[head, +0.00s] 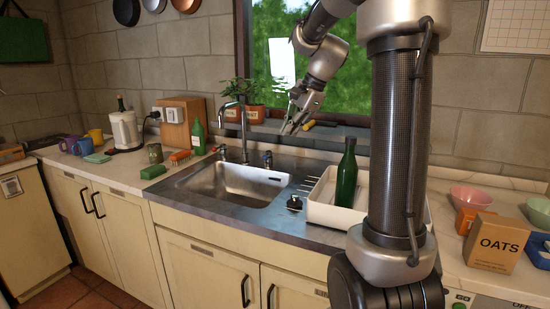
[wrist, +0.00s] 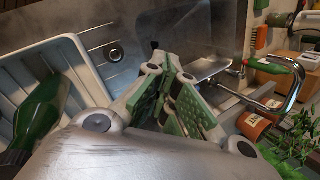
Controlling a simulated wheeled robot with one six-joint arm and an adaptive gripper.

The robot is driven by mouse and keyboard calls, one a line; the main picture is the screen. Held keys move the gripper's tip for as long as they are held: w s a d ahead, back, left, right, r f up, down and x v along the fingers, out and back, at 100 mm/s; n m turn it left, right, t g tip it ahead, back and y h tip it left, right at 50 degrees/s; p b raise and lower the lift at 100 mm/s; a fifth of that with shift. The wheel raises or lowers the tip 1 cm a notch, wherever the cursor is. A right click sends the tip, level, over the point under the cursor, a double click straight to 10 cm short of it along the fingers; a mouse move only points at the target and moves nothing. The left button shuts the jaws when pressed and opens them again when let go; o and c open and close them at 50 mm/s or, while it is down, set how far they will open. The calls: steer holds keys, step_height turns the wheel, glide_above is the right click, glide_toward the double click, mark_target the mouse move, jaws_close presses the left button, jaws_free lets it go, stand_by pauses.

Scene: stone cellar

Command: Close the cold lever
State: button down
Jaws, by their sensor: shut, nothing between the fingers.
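The steel tap (head: 243,130) rises behind the sink, and its curved spout also shows at the right of the wrist view (wrist: 296,88). A small lever valve (head: 267,159) stands at the right of the tap, and another (head: 220,150) stands at its left. Their markings are too small to tell which is cold, and I cannot tell how far either is turned. My gripper (head: 289,130) is up and to the right of the right-hand lever, in front of the window sill, apart from it. Its green-padded fingers (wrist: 178,100) are shut and empty.
A white dish tray (head: 325,212) with a green bottle (head: 346,175) stands right of the sink basin (head: 235,184). Potted plants (head: 254,113) stand on the sill behind the tap, near my gripper.

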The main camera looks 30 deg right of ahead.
mark_target(267, 155)
steer(key=w+d+f+m+t+y, duration=0.1)
steer(key=w+d+f+m, duration=0.45)
steer(key=w+d, duration=0.2)
steer(key=w+d+f+m+t+y, duration=0.1)
steer(key=w+d+f+m, duration=0.5)
steer(key=w, duration=0.3)
steer(key=w+a+f, duration=0.5)
steer(key=w+f, duration=0.2)
steer(key=w, duration=0.1)
steer(key=shift+a, duration=0.4)
steer(key=shift+w+a+m+h, duration=0.25)
steer(key=shift+a+m+h, duration=0.25)
steer(key=shift+a+m, duration=0.55)
steer(key=shift+a+n, duration=0.1)
steer(key=shift+n, duration=0.2)
